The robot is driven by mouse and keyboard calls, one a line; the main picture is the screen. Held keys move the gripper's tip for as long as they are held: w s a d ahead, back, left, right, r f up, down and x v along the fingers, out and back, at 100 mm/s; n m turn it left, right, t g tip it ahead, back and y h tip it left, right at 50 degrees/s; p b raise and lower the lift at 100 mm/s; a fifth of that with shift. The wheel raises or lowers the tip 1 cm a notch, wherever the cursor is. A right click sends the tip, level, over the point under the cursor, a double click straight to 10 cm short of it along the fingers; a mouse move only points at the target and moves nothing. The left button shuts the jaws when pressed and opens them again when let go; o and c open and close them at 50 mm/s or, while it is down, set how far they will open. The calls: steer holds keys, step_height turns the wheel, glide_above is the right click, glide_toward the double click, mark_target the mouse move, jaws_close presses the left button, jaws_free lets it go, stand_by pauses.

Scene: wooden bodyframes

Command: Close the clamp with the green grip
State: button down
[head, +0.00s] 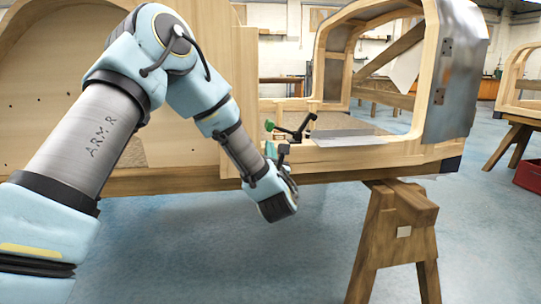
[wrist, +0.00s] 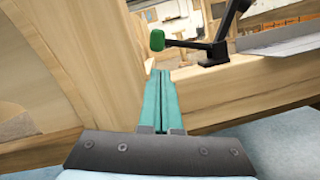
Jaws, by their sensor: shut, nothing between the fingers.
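In the wrist view the black clamp (wrist: 216,52) has a green tip (wrist: 157,40) on a short bar pointing left. Its lever rises out of the top of the picture. My gripper (head: 275,149) is just below and in front of the clamp. In the wrist view its teal fingers (wrist: 160,74) are together and empty, pointing toward the rail below the green tip, apart from the clamp.
The wooden bodyframe (head: 333,176) spans the view, with a large panel at left and a metal-covered post (head: 455,75) at right. A wooden trestle (head: 397,235) stands under it. A metal sheet (wrist: 284,40) lies right of the clamp. The blue floor in front is clear.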

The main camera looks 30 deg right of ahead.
steer(key=x, duration=0.5)
steer(key=shift+w, duration=0.1)
steer(key=shift+r, duration=0.1)
steer(key=shift+r+m, duration=0.2)
steer(key=shift+m, duration=0.2)
